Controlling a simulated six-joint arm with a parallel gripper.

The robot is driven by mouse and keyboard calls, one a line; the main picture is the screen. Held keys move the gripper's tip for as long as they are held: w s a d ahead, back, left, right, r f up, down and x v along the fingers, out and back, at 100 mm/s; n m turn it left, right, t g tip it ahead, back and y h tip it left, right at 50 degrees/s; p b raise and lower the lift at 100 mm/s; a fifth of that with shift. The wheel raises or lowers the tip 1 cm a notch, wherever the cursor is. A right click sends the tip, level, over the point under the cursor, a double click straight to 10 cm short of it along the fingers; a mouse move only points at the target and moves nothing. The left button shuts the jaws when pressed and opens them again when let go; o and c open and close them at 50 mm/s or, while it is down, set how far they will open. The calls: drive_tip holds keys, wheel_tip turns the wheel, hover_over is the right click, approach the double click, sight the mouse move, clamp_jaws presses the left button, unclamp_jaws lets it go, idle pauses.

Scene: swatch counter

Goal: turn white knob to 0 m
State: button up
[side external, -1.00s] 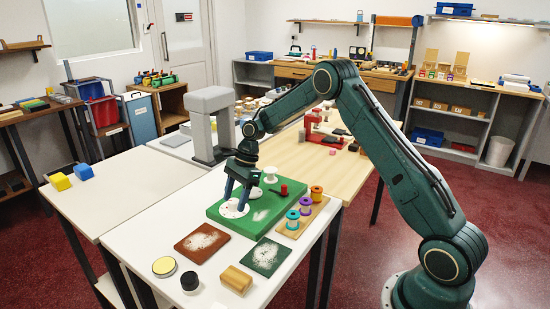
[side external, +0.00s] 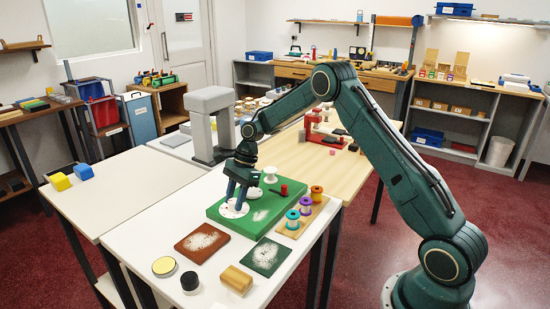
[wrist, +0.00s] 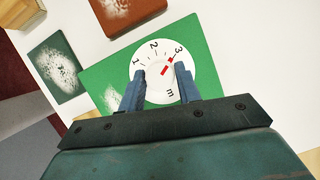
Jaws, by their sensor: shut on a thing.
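The white knob (wrist: 160,88) sits on a white round dial (wrist: 157,50) printed with 1, 2, 3 and m. In the wrist view my gripper (wrist: 161,80) is shut on the knob, one blue finger on each side. Red marks show on the white face, near and pointing towards the 3. No 0 is visible; my fingers cover parts of the dial. In the side view my gripper (side external: 237,205) points down at the dial (side external: 234,213) on a green board (side external: 262,222).
The green board also bears a white spool-like piece (side external: 270,174) and a red-handled part (side external: 284,189). Thread spools (side external: 292,219) stand on a wooden strip beside it. Brown (side external: 201,242) and dark green (side external: 265,257) swatches lie in front, with a wooden block (side external: 236,280).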

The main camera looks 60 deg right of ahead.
drive_tip(key=n+g, duration=0.1)
drive_tip(key=n, duration=0.1)
drive_tip(key=n+g, duration=0.1)
drive_tip(key=n, duration=0.2)
drive_tip(key=shift+w+n, duration=0.2)
drive_tip(key=shift+n, duration=0.1)
drive_tip(key=n+g+h, duration=0.1)
drive_tip(key=n, duration=0.3)
drive_tip(key=shift+g, duration=0.4)
drive_tip(key=shift+r+n, duration=0.1)
drive_tip(key=shift+n, duration=0.4)
drive_tip(key=o, duration=1)
